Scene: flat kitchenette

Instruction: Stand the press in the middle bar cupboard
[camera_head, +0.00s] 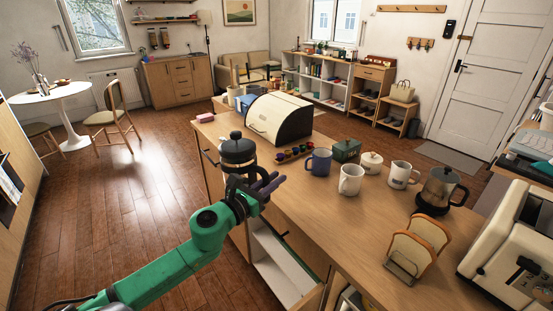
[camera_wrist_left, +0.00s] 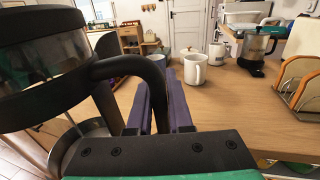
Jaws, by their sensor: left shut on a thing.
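The press (camera_head: 238,152), a French press with a black domed lid, is upright in my left gripper (camera_head: 268,187), beside the bar's left edge and above the floor side. In the left wrist view the press (camera_wrist_left: 40,75) fills the left side. Its black handle runs down to my purple fingers (camera_wrist_left: 162,100), which are shut on it. The bar (camera_head: 330,205) has an open pale-lined compartment (camera_head: 278,262) in its front, below and right of my arm. I cannot tell from here whether it is the middle cupboard. My right gripper is out of view.
On the bar top stand a bread box (camera_head: 280,118), a blue mug (camera_head: 319,162), white mugs (camera_head: 350,179), a green box (camera_head: 346,150), a glass coffee pot (camera_head: 440,188) and a toast rack (camera_head: 415,250). The wooden floor (camera_head: 120,210) left of the bar is clear.

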